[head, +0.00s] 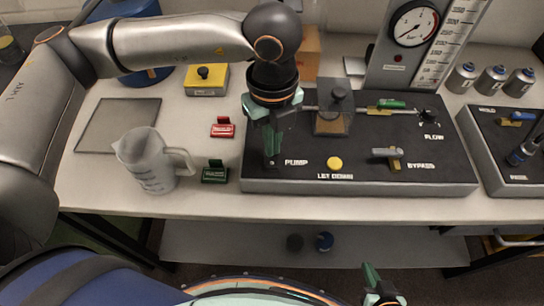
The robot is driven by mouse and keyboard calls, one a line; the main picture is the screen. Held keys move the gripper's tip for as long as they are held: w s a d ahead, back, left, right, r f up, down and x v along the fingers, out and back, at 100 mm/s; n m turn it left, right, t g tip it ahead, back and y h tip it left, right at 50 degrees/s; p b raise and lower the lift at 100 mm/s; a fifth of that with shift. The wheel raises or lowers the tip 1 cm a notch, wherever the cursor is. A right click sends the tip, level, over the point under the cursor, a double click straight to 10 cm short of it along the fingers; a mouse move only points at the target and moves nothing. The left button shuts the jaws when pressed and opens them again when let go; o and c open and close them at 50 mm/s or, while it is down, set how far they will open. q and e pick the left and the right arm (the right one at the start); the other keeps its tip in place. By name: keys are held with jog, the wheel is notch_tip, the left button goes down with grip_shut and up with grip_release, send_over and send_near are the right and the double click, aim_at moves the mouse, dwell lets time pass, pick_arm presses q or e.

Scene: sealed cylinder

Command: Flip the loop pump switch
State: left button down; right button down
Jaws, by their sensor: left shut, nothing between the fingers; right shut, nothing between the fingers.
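The black control panel (300,178) lies on the bench, with a white PUMP label (296,162) near its left end. My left gripper (271,162) points down over the panel just left of that label. Its fingers are shut with nothing between them. The pump switch itself is not clearly visible; the fingers cover the spot beside the label, and I cannot tell whether they touch anything. My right gripper (376,284) is shut and empty, low at the bottom edge, in front of the bench.
On the panel are a yellow LET DOWN button (335,163), a BYPASS valve (393,158) and a green-handled valve (391,104). A clear jug (150,162), a red clip (222,127) and a green clip (215,171) stand left. A gauge (414,24) stands behind.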

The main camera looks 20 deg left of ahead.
pick_arm(q)
jog(key=shift+f, duration=0.2)
jog(key=shift+r, duration=0.15)
jog(key=shift+r+p, duration=1.75)
jog(key=shift+r, duration=1.7)
